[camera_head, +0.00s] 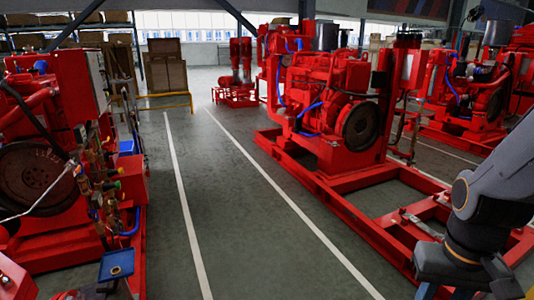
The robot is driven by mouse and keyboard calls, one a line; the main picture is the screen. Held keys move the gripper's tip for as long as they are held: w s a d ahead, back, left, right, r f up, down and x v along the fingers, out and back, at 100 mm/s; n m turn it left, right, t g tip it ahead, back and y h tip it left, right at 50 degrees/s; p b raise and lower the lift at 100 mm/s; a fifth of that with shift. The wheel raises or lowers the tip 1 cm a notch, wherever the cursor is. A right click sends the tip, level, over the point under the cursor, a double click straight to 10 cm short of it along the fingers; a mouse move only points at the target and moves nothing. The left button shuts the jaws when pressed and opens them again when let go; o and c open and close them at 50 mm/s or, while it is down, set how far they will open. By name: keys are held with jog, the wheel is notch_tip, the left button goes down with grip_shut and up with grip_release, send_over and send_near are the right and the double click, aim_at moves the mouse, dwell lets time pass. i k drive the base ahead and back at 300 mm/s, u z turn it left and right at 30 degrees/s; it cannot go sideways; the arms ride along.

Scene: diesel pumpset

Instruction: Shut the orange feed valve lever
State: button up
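I cannot clearly pick out the orange feed valve lever. A cluster of small valves and fittings (100,180), some with orange or yellowish parts, sits on the right side of the red pumpset (60,90) at the left. Any lever there is too small to tell whether it is open or shut. Part of my arm, grey and black, shows at the lower right, in front of another red pumpset. I see no gripper fingers.
A grey floor aisle (235,220) with white lines runs between the left pumpset and the red pumpset (340,110) on the right. That one's red base frame (345,205) reaches toward my arm. A small blue tray (117,265) stands at the lower left.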

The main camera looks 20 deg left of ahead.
aim_at(79, 167)
jog(key=u, duration=0.95)
jog(key=i, duration=0.85)
jog(key=u, duration=1.2)
jog(key=i, duration=0.35)
jog(key=u, duration=0.2)
jog(key=k, duration=0.5)
jog(key=z, duration=0.65)
jog(key=i, duration=1.7)
jog(key=u, duration=0.3)
